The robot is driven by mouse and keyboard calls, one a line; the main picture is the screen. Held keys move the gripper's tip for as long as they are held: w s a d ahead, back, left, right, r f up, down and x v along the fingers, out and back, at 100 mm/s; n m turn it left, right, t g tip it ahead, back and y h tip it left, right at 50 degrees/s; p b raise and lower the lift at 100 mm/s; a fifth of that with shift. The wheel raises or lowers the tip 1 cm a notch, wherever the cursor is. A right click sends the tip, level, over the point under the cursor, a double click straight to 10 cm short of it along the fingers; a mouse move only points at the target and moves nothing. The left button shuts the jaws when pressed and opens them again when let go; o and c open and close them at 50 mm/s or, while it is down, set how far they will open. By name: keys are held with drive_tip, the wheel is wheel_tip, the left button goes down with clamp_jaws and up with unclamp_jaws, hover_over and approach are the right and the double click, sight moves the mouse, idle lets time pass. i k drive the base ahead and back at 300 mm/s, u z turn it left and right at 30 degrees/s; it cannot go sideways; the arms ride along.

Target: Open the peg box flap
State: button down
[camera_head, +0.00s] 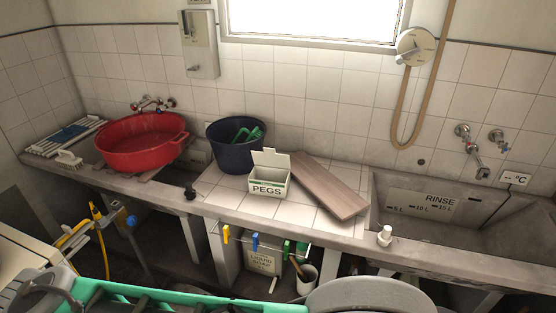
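The peg box (267,190) is a small pale box with green edging and the word PEGS on its front. It stands upright on the tiled counter, between the dark blue bucket and the brown board. Its pale flap (270,159) stands raised at the back of the box, and part of the inside shows below it. The picture is too small to tell the flap's exact angle or what lies inside. My gripper is not in view, and nothing is seen touching the box.
The dark blue bucket (228,146) with green items stands left of the box. The brown board (329,186) lies close on its right. A red basin (141,147) is farther left, the rinse tub (461,214) right. Clothes pegs hang below the front edge. A green-rimmed basket (190,300) is in the foreground.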

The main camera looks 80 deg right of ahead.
sight(269, 158)
drive_tip(key=k, duration=0.35)
drive_tip(key=z, duration=0.95)
drive_tip(key=i, duration=0.5)
